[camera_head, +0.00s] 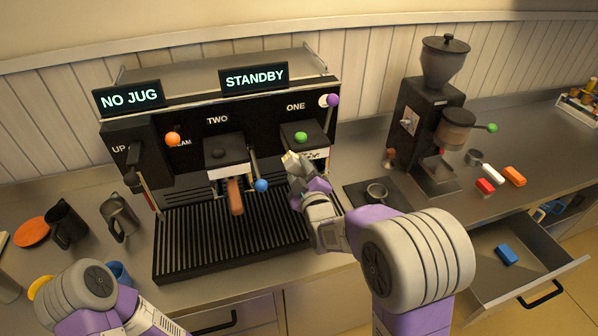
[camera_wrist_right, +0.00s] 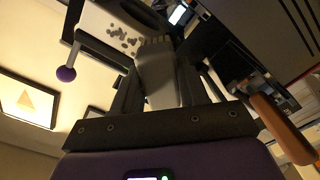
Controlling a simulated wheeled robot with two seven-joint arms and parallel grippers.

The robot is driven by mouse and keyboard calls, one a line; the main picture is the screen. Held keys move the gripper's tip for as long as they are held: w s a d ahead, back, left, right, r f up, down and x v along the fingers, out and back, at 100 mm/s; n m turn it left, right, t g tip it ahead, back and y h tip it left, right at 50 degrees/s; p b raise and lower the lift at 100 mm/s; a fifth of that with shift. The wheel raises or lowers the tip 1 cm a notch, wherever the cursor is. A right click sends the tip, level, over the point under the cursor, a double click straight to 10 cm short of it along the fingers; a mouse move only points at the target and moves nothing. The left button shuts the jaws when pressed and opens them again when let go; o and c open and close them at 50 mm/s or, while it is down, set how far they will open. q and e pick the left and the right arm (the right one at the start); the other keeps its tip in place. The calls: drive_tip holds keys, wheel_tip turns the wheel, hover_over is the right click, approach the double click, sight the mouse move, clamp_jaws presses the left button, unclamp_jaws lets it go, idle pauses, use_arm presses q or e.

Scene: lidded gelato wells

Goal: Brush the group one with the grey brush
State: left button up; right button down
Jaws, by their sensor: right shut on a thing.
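Group one (camera_head: 305,140) is the right-hand group on the espresso machine, below the label ONE, with a green ball on it. My right gripper (camera_head: 296,172) is raised just below and in front of it. In the right wrist view this gripper (camera_wrist_right: 158,92) is shut on the grey brush (camera_wrist_right: 157,72). The brush's toothed bristle end points up beside a pale surface with dark specks (camera_wrist_right: 122,38). I cannot tell whether the bristles touch it. In the head view the gripper mostly hides the brush. My left arm shows at lower left, its gripper out of view.
Group two (camera_head: 222,155) holds a brown-handled portafilter (camera_head: 235,196). A drip tray (camera_head: 185,240) lies below. A purple-knobbed lever (camera_head: 333,100) is right of group one. The grinder (camera_head: 425,125) stands further right. An open drawer (camera_head: 545,280) holds a blue block (camera_head: 507,254).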

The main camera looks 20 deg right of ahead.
drive_tip(key=shift+s+d+b, duration=0.15)
drive_tip(key=shift+d+b, duration=0.3)
drive_tip(key=shift+d, duration=1.1)
drive_tip(key=shift+w+d+b, duration=0.15)
drive_tip(key=shift+d+b, duration=0.2)
drive_tip(key=shift+d, duration=0.5)
drive_tip(key=shift+w+d+b, duration=0.1)
drive_tip(key=shift+d+b, duration=0.25)
drive_tip(key=shift+d, duration=0.5)
drive_tip(key=shift+w+d+f+b, duration=0.1)
drive_tip(key=shift+d+b, duration=0.5)
drive_tip(key=shift+d, duration=1.05)
drive_tip(key=shift+b, duration=0.4)
